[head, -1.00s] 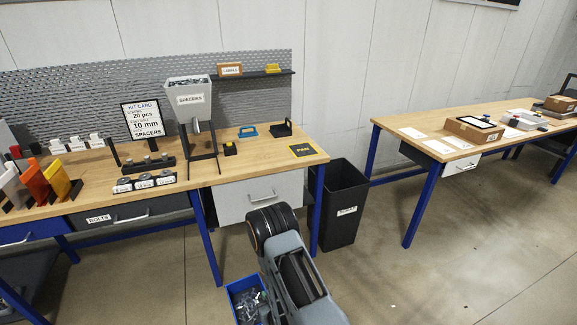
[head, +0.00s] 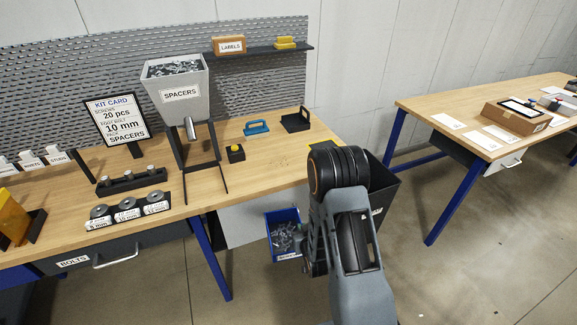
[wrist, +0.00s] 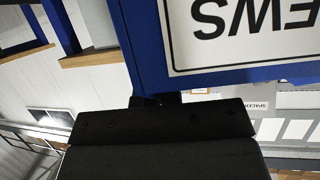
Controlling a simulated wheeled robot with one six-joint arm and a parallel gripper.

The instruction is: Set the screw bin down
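The blue screw bin (head: 269,238), full of small metal screws, is held in front of the workbench, clear of its top. In the wrist view the bin's blue wall (wrist: 149,45) and its white label, upside down, fill the top. My gripper (wrist: 157,99) is shut on the bin's wall; its fingertips are mostly hidden. In the head view my arm covers most of the gripper (head: 305,252). The bin looks roughly level.
The wooden workbench (head: 270,167) has free room near its right end. A spacer hopper (head: 178,103), a small black and yellow block (head: 235,153), a blue-handled item (head: 256,128) and a black tray (head: 296,121) stand on it. A black waste bin (head: 385,190) stands right.

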